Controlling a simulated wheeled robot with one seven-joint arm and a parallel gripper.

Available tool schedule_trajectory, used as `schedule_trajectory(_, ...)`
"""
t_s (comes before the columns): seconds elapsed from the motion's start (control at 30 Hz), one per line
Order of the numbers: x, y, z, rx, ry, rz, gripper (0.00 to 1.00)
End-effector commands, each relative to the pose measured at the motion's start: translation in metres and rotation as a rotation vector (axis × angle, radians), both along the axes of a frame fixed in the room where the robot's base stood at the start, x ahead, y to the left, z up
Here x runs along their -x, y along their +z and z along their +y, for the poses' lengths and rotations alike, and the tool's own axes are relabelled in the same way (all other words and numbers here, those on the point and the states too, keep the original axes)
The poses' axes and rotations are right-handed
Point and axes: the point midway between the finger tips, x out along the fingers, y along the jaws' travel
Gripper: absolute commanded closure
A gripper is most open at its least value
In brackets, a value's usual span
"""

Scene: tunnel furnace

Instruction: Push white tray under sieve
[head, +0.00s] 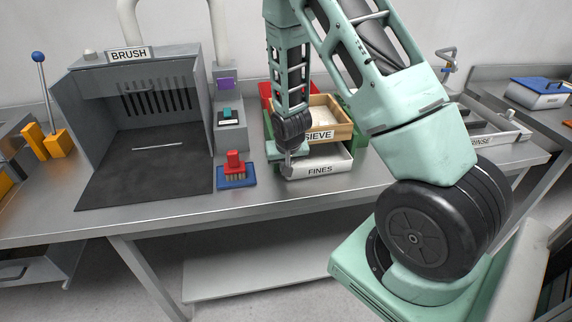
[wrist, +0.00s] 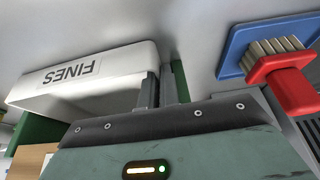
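The white tray (head: 320,169), labelled FINES, sits low at the front of the green stand. Its front part sticks out from below the wooden sieve (head: 330,129), labelled SIEVE. My gripper (head: 288,158) points down at the tray's left front corner. In the wrist view, the tray (wrist: 85,73) appears upside down, and my gripper's fingers (wrist: 158,90) stand side by side, close together, by its end wall. They look shut with nothing clearly between them. Whether they touch the tray is hard to tell. My arm hides part of the sieve and stand.
A red-handled brush on a blue base (head: 235,172) stands just left of the tray; it also shows in the wrist view (wrist: 275,55). The BRUSH booth (head: 130,130) is further left. A green stand side (head: 357,140) borders the tray on the right. The RINSE basin (head: 490,137) is far right.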

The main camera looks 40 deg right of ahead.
Motion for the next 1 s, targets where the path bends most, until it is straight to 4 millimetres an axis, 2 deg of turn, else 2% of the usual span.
schedule_trajectory(0.03, -0.009, 0.003, -0.004, 0.008, 0.004, -0.022, 1.0)
schedule_trajectory(0.23, -0.011, 0.003, -0.005, 0.011, 0.004, -0.026, 1.0)
schedule_trajectory(0.27, -0.011, 0.003, -0.005, 0.011, 0.004, -0.026, 0.94)
schedule_trajectory(0.33, -0.011, 0.003, -0.006, 0.011, 0.004, -0.027, 0.74)
schedule_trajectory(0.37, -0.011, 0.003, -0.006, 0.011, 0.004, -0.027, 0.71)
schedule_trajectory(0.73, -0.009, 0.009, -0.006, 0.012, 0.002, -0.029, 0.71)
schedule_trajectory(1.0, 0.004, 0.048, 0.003, 0.012, 0.001, -0.033, 0.71)
